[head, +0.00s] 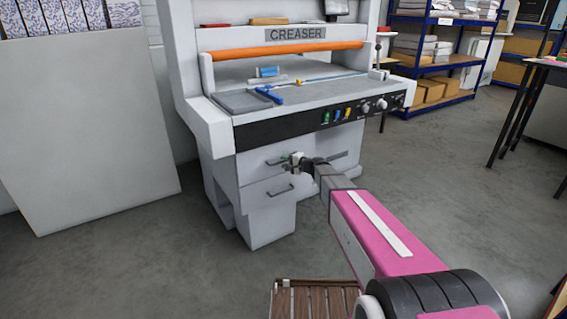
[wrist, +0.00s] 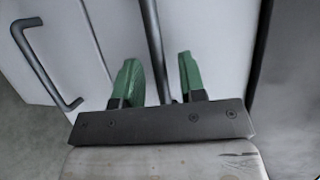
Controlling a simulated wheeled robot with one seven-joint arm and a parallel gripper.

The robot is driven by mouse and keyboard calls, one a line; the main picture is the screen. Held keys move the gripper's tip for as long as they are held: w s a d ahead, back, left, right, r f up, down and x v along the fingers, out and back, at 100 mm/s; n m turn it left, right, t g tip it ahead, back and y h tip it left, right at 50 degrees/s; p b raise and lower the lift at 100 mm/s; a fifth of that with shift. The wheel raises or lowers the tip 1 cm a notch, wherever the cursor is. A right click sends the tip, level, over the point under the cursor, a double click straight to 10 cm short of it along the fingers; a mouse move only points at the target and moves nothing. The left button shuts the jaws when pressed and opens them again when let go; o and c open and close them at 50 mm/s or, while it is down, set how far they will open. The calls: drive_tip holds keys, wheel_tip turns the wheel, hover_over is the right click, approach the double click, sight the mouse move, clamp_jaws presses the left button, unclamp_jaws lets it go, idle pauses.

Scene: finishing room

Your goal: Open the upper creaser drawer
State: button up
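The creaser (head: 280,105) is a large white machine with an orange bar and a black control panel. Under its table is a white cabinet with two drawers. The upper drawer (head: 256,170) looks flush with the front. Its dark handle (head: 272,163) is partly hidden by my gripper; in the wrist view the bar of the upper handle (wrist: 153,40) runs between my fingers. My gripper (head: 293,159) has green fingers, which stand apart on both sides of the bar in the wrist view (wrist: 158,82), with gaps visible. The lower drawer handle (head: 281,190) is below; it also shows in the wrist view (wrist: 45,65).
A large pale board (head: 90,130) leans at the left. Blue shelves (head: 440,60) with boxes and paper stand at the back right. A brown slatted surface (head: 310,300) is at the bottom. The grey floor in front of the drawers is clear.

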drive_tip(key=shift+w+a+f, duration=0.15)
drive_tip(key=shift+w+a, duration=0.2)
drive_tip(key=shift+a, duration=0.2)
clamp_jaws()
drive_tip(key=shift+s, duration=0.1)
